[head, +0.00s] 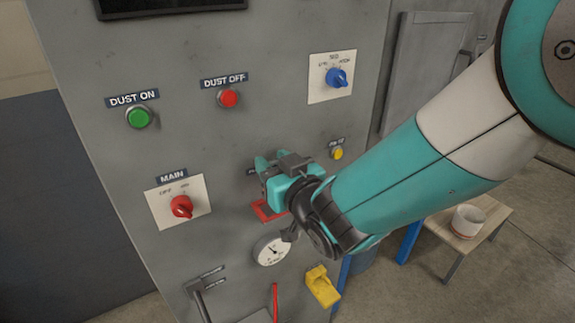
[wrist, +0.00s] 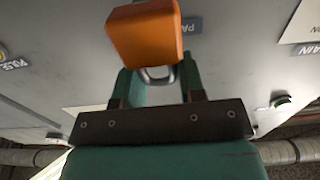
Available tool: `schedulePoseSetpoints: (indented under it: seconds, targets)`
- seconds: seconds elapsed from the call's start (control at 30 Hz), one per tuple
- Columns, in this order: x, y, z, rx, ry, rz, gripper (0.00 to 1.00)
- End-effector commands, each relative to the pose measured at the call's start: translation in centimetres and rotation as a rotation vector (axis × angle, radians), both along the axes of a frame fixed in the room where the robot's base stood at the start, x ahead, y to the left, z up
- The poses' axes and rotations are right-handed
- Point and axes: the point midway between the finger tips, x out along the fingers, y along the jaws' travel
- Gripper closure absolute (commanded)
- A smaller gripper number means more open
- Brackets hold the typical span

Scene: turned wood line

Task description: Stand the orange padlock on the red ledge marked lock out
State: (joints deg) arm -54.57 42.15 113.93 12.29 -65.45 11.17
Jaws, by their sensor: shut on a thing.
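The orange padlock (wrist: 146,34) is at my gripper's fingertips in the wrist view, its body beyond the fingers and its grey shackle between them. My gripper (wrist: 158,78) is shut on the padlock. In the head view my gripper (head: 268,165) is close in front of the grey panel, and the padlock is hidden there. The red ledge (head: 262,211) shows partly, just below the gripper; the rest is covered by the gripper. I cannot read its mark or tell whether the padlock touches it.
The panel carries a red MAIN switch (head: 181,207), a green button (head: 139,117), a red button (head: 228,98), a blue selector (head: 337,78) and a yellow button (head: 337,153). A round gauge (head: 271,251) and a yellow holder (head: 322,286) are below. A lever (head: 199,300) juts out lower left.

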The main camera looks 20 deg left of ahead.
Motion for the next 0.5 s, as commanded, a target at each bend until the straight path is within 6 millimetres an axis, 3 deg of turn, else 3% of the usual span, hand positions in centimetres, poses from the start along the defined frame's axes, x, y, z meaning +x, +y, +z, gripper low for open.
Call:
schedulePoseSetpoints:
  seconds: [0.17, 0.33, 0.5]
  targets:
    - [0.0, 0.0, -1.4, 0.001, -0.001, 0.0, 0.89]
    - [-0.1, 0.0, -4.3, -0.002, -0.001, 0.001, 0.89]
    - [0.2, 0.3, -4.6, 0.002, -0.003, 0.0, 0.89]
